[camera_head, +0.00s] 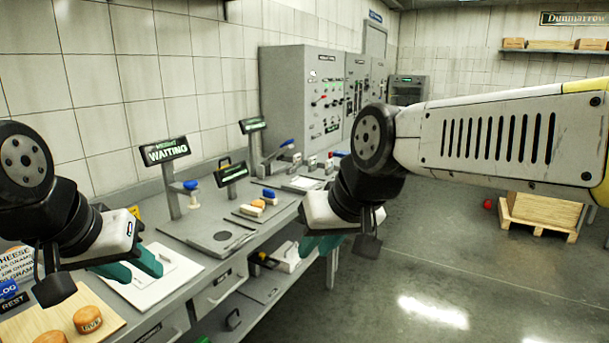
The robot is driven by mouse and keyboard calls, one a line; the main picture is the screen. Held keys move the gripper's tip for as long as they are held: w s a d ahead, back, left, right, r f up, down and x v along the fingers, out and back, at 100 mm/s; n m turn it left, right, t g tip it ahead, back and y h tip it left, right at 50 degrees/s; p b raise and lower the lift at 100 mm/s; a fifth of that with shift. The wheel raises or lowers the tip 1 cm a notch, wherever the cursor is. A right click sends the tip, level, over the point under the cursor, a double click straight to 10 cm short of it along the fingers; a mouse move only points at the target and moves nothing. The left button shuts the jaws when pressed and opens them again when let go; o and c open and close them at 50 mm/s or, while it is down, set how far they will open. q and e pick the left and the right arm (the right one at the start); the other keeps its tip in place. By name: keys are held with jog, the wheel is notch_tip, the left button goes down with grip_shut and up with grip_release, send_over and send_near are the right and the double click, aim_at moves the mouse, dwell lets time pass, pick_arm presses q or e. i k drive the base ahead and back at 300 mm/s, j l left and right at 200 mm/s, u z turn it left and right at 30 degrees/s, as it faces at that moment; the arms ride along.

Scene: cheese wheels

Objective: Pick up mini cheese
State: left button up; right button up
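Two small orange cheese wheels lie on a light wooden board (22,328) at the lower left. One cheese (88,320) shows whole, and the other cheese (52,338) is cut off by the bottom edge. My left gripper (143,274) has teal fingers, spread apart and empty, over the counter beyond and to the right of the board. My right gripper (320,248) is in front of the counter's edge, with nothing seen in it. Its fingers overlap in this view, so their gap is unclear.
A white plate (158,284) lies under my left gripper. A grey control cabinet (290,100) stands farther back. The floor at the right is open, with a wooden crate (545,209) on a pallet.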

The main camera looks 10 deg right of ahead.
aim_at(259, 204)
jog(key=i+l, duration=1.9)
jog(key=i+u, duration=0.1)
jog(key=u, duration=2.7)
jog(key=l+z, duration=0.15)
jog(key=z, duration=0.3)
jog(key=k+l+z, duration=0.1)
jog(key=z, duration=0.3)
jog(key=l+z, duration=0.25)
jog(key=z, duration=0.2)
jog(key=k+u, duration=0.25)
jog(key=i, duration=0.1)
